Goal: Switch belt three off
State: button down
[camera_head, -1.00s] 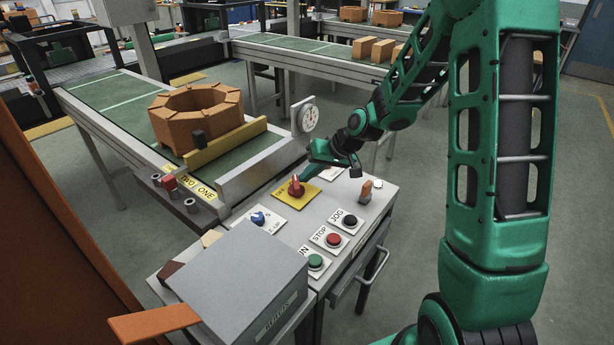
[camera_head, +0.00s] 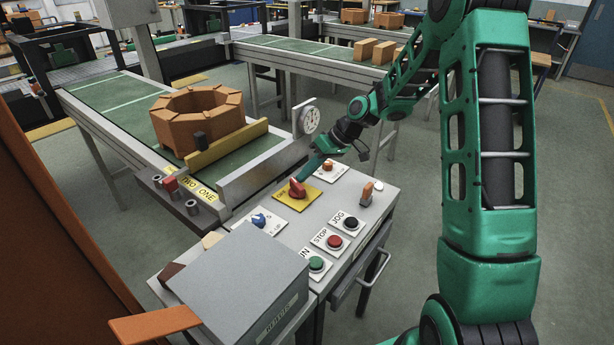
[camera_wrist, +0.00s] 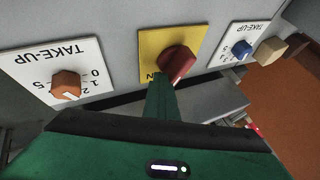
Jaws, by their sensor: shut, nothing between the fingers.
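A red rotary switch (camera_head: 297,188) sits on a yellow plate (camera_head: 303,203) at the back of the control desk. The plate's lettering is partly hidden. In the wrist view the red switch (camera_wrist: 177,64) stands on its yellow plate (camera_wrist: 151,42), with only an N readable beside my finger. My gripper (camera_head: 307,175) is shut and empty, its narrow green tip low at the switch's back side. In the wrist view the gripper tip (camera_wrist: 163,84) is right beside the knob; I cannot tell whether they touch.
An orange-knobbed take-up dial (camera_wrist: 66,85) and a blue-knobbed dial (camera_wrist: 241,49) flank the switch. Green (camera_head: 316,263), red (camera_head: 335,242) and black (camera_head: 351,222) buttons are on the desk's front. A grey box (camera_head: 240,285) covers its near left. A conveyor (camera_head: 115,95) carries an orange brick ring (camera_head: 198,118).

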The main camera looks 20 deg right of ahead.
jog(key=n+g, duration=0.1)
jog(key=n, duration=0.1)
jog(key=w+a+n+g, duration=0.1)
jog(key=shift+n, duration=0.4)
jog(key=n+g, duration=0.2)
jog(key=shift+w+a+n, duration=0.2)
jog(key=shift+a+n, duration=0.1)
jog(key=shift+a, duration=0.05)
jog(key=shift+w+a, duration=0.15)
jog(key=shift+a, duration=0.75)
jog(key=v, duration=1)
jog(key=shift+d+r, duration=0.2)
jog(key=shift+d, duration=0.15)
jog(key=shift+w, duration=0.1)
